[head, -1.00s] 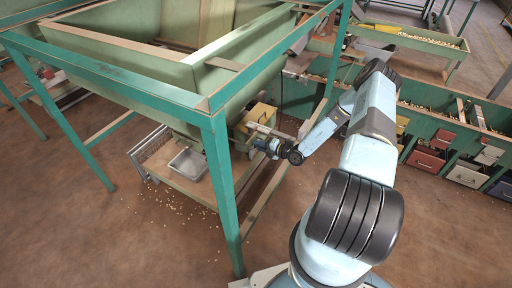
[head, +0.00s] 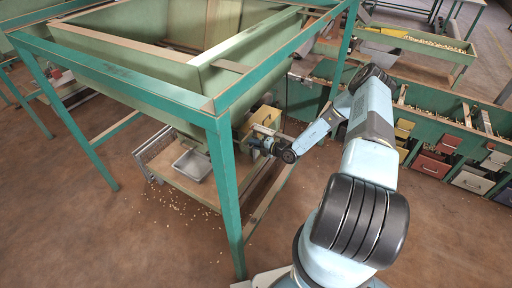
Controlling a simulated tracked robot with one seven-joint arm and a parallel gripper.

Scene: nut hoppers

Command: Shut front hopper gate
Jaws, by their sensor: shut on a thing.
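The front hopper (head: 150,80) is a large green bin in a teal frame. Its outlet and gate lie low, behind the near teal leg, and the gate plate is largely hidden. My gripper (head: 256,145) reaches in from the right, below a yellow box (head: 266,117) at the hopper's outlet. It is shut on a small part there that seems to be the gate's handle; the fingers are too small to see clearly. How far the gate stands open cannot be told.
A grey metal tray (head: 192,164) stands on the wooden lower shelf (head: 178,183) under the hopper. The near teal leg (head: 226,195) stands just left of my gripper. Nuts lie scattered on the floor. Bins with coloured drawers (head: 432,166) line the right side.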

